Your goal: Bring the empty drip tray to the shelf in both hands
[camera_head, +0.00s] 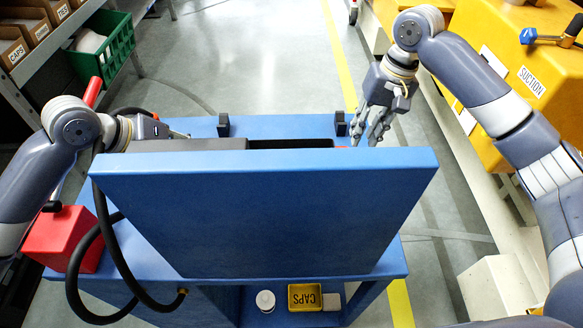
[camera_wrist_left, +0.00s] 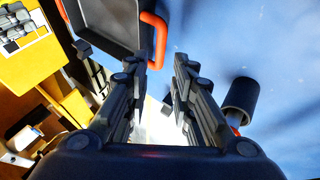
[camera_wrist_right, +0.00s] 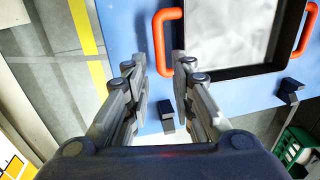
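The drip tray is black-rimmed with an orange handle at each end. In the right wrist view its rim (camera_wrist_right: 245,72) frames a pale, bare inside, and the near handle (camera_wrist_right: 165,40) lies just beyond my right fingertips. In the head view the blue panel hides most of it. My right gripper (camera_head: 368,138) is open at the tray's right end, its fingers pointing down. My left gripper (camera_wrist_left: 165,72) is open; an orange handle (camera_wrist_left: 156,38) is close to its left finger, and I cannot tell if they touch. The panel partly hides this gripper in the head view.
The tray lies on a blue carrier (camera_head: 290,124) with black brackets (camera_head: 224,124) and a tall blue panel (camera_head: 265,215). A grey shelf (camera_head: 55,40) with labelled bins and a green crate (camera_head: 105,50) stands left. A yellow SUCTION machine (camera_head: 535,75) stands right. A black hose loops at left.

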